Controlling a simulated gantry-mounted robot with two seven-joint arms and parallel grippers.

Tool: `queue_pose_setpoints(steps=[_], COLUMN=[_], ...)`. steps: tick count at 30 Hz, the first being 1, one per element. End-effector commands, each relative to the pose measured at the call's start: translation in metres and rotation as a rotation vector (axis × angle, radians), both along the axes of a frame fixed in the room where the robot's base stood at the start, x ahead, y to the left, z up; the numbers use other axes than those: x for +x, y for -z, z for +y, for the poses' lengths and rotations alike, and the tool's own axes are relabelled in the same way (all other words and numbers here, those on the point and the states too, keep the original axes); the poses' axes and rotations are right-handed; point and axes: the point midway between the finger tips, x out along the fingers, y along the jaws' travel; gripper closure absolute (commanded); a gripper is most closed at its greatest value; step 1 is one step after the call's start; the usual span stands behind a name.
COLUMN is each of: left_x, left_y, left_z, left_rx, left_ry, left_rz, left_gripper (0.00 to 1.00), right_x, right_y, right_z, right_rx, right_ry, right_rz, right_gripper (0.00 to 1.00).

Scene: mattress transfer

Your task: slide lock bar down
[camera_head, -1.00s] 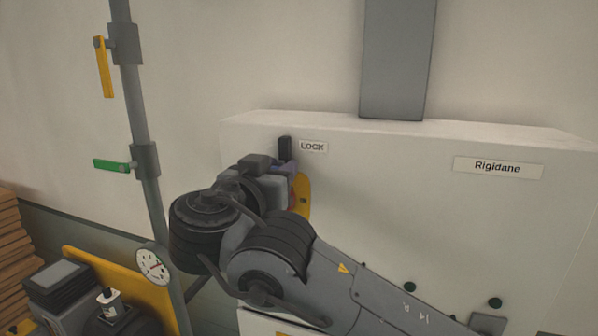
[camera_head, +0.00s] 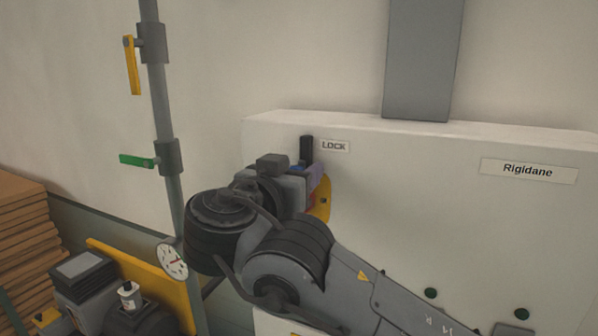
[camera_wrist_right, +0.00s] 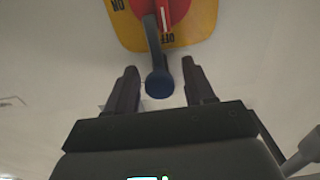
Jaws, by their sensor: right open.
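The lock bar, a short black upright bar (camera_head: 307,149), stands on the white cabinet's face just left of the LOCK label (camera_head: 335,146). Its lower part is hidden behind my right gripper. My right gripper (camera_wrist_right: 159,68) is open, its two dark fingers on either side of a lever with a blue round end (camera_wrist_right: 159,84). The lever hangs from a red dial on a yellow ON/OFF plate (camera_wrist_right: 194,28). I cannot tell whether the fingers touch it. In the head view the yellow plate (camera_head: 322,203) shows partly behind my right gripper. My left gripper is out of view.
The white cabinet (camera_head: 440,200) fills the right side, with a Rigidane label (camera_head: 528,171). A grey pipe (camera_head: 160,100) with yellow and green handles stands left. A gauge (camera_head: 172,262) and machinery lie below. Stacked boards (camera_head: 22,225) stand far left.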

Motion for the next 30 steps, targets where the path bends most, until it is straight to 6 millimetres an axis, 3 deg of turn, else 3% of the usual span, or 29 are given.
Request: queue_pose_setpoints(steps=[15, 21, 30], left_x=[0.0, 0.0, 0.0], left_y=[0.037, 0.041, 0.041], left_z=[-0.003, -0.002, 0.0], left_rx=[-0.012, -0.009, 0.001], left_ry=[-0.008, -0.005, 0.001], left_rz=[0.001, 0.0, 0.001], left_gripper=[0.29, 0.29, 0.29], right_x=[-0.078, -0.092, -0.094], right_y=[0.002, 0.001, 0.0], right_z=[0.026, 0.03, 0.03], right_rx=[0.0, 0.002, 0.001], right_ry=[-0.004, -0.002, -0.001], right_rz=[-0.002, -0.002, -0.001], right_gripper=[0.47, 0.47, 0.47])
